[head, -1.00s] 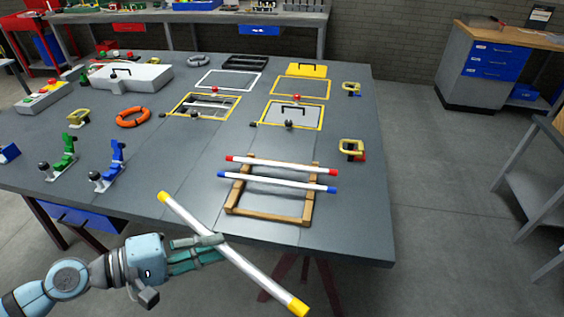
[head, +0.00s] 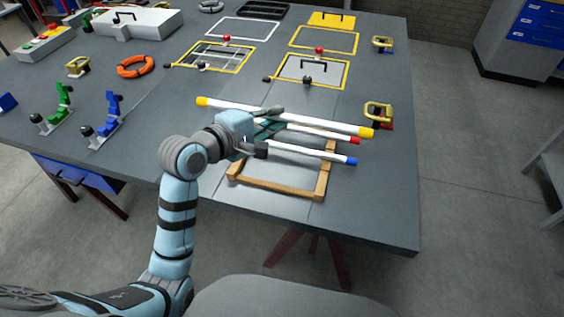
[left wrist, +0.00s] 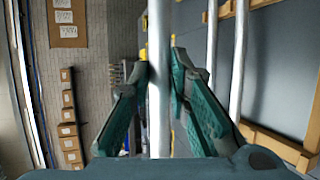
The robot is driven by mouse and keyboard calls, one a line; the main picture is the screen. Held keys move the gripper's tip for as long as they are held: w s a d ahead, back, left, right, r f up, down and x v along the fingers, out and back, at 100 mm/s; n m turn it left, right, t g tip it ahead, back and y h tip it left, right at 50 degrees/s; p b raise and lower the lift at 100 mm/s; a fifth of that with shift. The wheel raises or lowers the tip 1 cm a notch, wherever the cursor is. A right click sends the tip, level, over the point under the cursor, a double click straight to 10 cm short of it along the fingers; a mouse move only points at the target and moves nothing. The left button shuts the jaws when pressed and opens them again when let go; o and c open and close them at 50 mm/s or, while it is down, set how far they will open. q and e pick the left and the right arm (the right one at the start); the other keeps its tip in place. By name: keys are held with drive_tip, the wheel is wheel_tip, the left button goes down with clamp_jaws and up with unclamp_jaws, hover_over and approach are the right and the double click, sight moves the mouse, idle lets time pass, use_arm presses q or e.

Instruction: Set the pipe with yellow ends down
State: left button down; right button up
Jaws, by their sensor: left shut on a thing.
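The pipe with yellow ends (head: 318,124) is white with a yellow cap at each end. My left gripper (head: 272,122) is shut on it near its middle. In the left wrist view the pipe (left wrist: 159,60) runs between the two fingers. In the head view it lies across the picture just beyond the pipe with red ends (head: 327,135) and the pipe with blue ends (head: 312,152). Those two lie on the wooden frame (head: 262,188). My gripper and arm hide their left parts. I cannot tell whether the held pipe touches anything. My right gripper is out of view.
A yellow-handled clamp (head: 378,113) stands right of the pipe's right end. Yellow-edged openings (head: 313,69) lie beyond it. An orange ring (head: 136,66) and blue (head: 108,118) and green toggle clamps (head: 60,103) stand left. The table's front right corner (head: 385,220) is bare.

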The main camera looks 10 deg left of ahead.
sight(273, 181)
use_arm(q)
drive_tip(key=f+b, duration=0.2)
drive_tip(key=f, duration=0.4)
drive_tip(key=f+b, duration=0.2)
drive_tip(key=f, duration=0.4)
drive_tip(key=s+f+b, duration=0.1)
drive_tip(key=f+b, duration=0.1)
drive_tip(key=f, duration=0.3)
drive_tip(key=shift+a+f, duration=0.25)
drive_tip(key=shift+f, duration=0.15)
drive_tip(key=shift+r, duration=0.15)
drive_tip(key=c, duration=1.8)
unclamp_jaws()
drive_tip(key=shift+f, duration=0.2)
drive_tip(key=shift+r, duration=0.15)
drive_tip(key=shift+s+a+r, duration=0.1)
drive_tip(key=shift+s, duration=0.1)
drive_tip(key=p+v, duration=0.3)
drive_tip(key=v, duration=0.8)
drive_tip(key=shift+s+a, duration=0.1)
drive_tip(key=shift+s, duration=0.1)
